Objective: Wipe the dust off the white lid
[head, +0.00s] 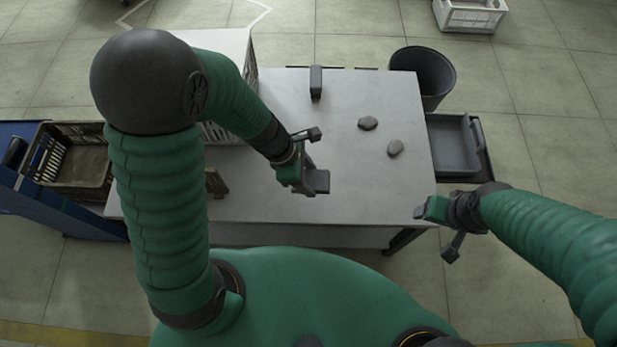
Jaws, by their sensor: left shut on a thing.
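The white lid (222,42) is a pale flat top on a slatted crate at the back left of the table. My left arm covers much of it, and I cannot make out dust on it. My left gripper (312,160) is over the middle of the table, to the right of and nearer than the lid. It is shut on a small dark grey thing, partly hidden by the fingers, so I cannot tell what it is. My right gripper (437,229) is off the table's front right corner, its fingers apart and empty.
On the grey table (350,205) are two flat grey stones (367,123), a dark upright block (316,82) and a brownish piece (215,182). A dark bin (440,80) and grey tray (455,150) stand right. A black crate (100,180) is left. The front right tabletop is clear.

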